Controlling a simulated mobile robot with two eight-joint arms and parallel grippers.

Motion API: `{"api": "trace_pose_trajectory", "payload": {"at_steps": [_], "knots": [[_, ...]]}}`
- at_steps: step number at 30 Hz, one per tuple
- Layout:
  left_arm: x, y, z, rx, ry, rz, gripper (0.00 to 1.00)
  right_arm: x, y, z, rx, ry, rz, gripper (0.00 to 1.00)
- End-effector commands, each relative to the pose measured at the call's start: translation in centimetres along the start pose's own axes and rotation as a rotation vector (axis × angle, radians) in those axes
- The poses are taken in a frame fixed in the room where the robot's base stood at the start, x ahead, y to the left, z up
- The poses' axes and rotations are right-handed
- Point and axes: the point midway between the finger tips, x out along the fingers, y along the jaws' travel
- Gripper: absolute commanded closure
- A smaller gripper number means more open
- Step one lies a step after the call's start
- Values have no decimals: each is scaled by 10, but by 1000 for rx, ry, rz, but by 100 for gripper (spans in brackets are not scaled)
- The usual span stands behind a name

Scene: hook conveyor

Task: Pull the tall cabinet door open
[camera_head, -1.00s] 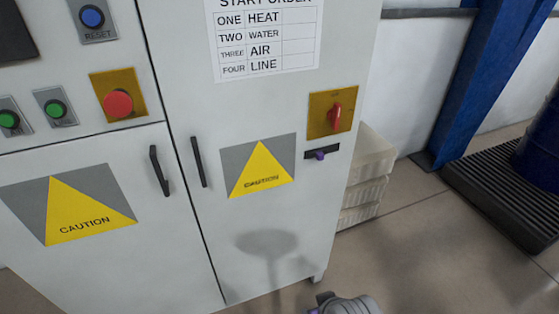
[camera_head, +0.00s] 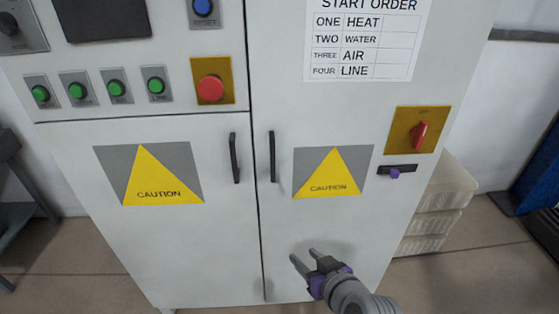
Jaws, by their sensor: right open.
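The tall cabinet door (camera_head: 370,90) is the right-hand white door, and it is shut. Its black vertical handle (camera_head: 272,157) sits near its left edge, beside the seam. My right gripper (camera_head: 302,256) is open and empty in front of the lower part of this door, below and slightly right of the handle, apart from it. A shorter door (camera_head: 80,230) on the left has its own black handle (camera_head: 235,158) just across the seam. My left gripper is out of view.
A red rotary switch (camera_head: 419,134) and a small black latch with a purple knob (camera_head: 396,171) are on the tall door's right side. A red button (camera_head: 211,89) and several green buttons are at upper left. Pale crates (camera_head: 430,222) stand right of the cabinet.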

Motion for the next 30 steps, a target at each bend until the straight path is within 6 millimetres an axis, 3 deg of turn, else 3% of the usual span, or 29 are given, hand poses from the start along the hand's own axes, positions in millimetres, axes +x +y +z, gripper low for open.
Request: {"api": "trace_pose_trajectory", "payload": {"at_steps": [1,4,6,9,20,30], "knots": [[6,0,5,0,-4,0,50,16,-17,-34,-24,119,-29,52],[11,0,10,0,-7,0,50,32,-34,-98,-46,340,-3,52],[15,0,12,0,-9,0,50,40,-39,-128,-40,447,54,52],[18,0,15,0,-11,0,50,49,-39,-152,-22,529,153,52],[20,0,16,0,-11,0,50,68,-29,-171,4,557,304,52],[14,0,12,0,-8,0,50,118,-11,-204,4,558,303,52]]}}
